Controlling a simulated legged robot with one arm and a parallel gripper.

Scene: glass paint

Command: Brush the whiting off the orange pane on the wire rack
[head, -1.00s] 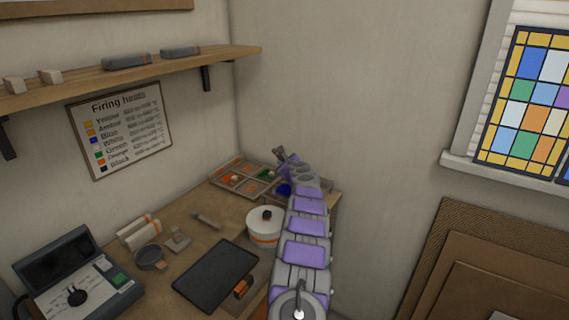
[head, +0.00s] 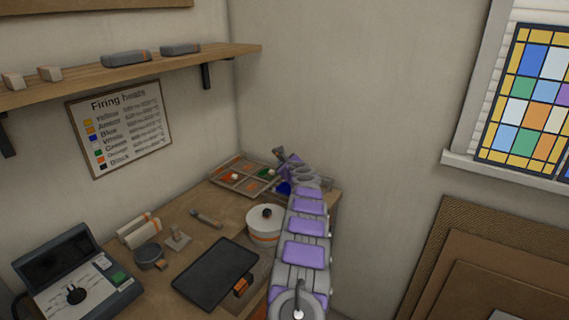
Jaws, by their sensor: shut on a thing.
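My gripper (head: 284,159) is at the far end of my arm, above the back right of the bench and just right of a divided tray. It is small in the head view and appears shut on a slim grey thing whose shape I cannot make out. A flat frame (head: 243,175) with several sections holds orange, green and pale pieces. I cannot tell whether it is the wire rack or a sorting tray. I cannot pick out the orange pane or any whiting on it. A dark blue piece (head: 284,188) shows beside my arm, which hides part of the bench corner.
A dark flat tray (head: 214,273), a handled tool (head: 206,217), a small grey dish (head: 150,257) and a control box (head: 76,285) cover the bench. A shelf (head: 150,72) runs above.

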